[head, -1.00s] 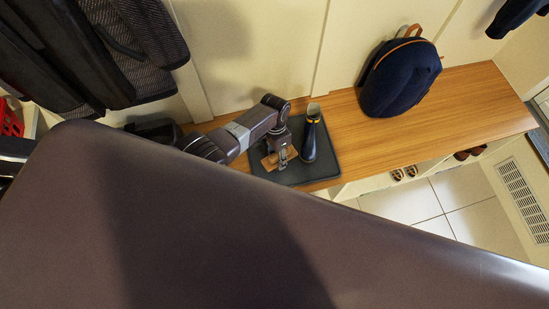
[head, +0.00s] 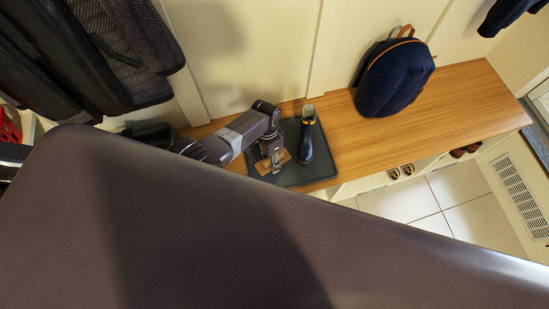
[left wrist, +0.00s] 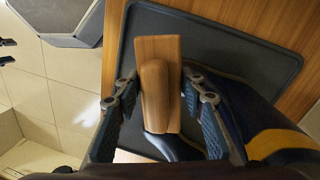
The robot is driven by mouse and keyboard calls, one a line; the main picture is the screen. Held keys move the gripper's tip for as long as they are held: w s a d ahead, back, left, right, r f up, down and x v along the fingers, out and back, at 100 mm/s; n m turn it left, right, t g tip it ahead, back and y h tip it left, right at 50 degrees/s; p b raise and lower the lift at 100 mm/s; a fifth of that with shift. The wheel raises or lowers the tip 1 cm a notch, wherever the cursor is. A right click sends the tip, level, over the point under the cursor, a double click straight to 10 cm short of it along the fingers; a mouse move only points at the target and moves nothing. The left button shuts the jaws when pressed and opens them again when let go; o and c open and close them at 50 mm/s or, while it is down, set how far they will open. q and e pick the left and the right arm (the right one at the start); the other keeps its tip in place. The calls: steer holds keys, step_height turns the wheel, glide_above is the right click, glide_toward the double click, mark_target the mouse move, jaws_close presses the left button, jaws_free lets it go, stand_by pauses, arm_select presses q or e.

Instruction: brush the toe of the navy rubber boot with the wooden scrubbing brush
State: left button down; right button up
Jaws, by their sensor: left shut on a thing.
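The navy rubber boot (head: 306,143) stands on a dark tray (head: 322,174) on the wooden bench, its yellow band near the top. In the left wrist view the boot (left wrist: 232,100) lies right of the brush, partly hidden by a finger. My left gripper (head: 275,163) is over the tray, left of the boot. It is shut on the wooden scrubbing brush (head: 263,166), seen from above between the fingers in the left wrist view (left wrist: 155,85). The bristles are hidden, and I cannot tell whether the brush touches the boot. My right gripper is not in view.
A navy backpack (head: 397,80) stands on the bench (head: 450,97) to the right, with bare wood between it and the tray. Shoes (head: 400,171) sit in the cubbies below. Dark jackets (head: 105,50) hang at the upper left.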

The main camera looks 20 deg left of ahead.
arm_select(q)
steer(key=shift+s+a+r+p, duration=0.15)
steer(key=shift+s+a+p, duration=0.15)
steer(key=shift+a, duration=0.3)
steer(key=shift+w+d+b, duration=0.7)
steer(key=shift+d+b, duration=0.15)
steer(key=shift+d, duration=0.15)
steer(key=r+p, duration=0.8)
steer(key=shift+s+d, duration=0.15)
steer(key=shift+s, duration=0.05)
steer(key=shift+w, duration=0.1)
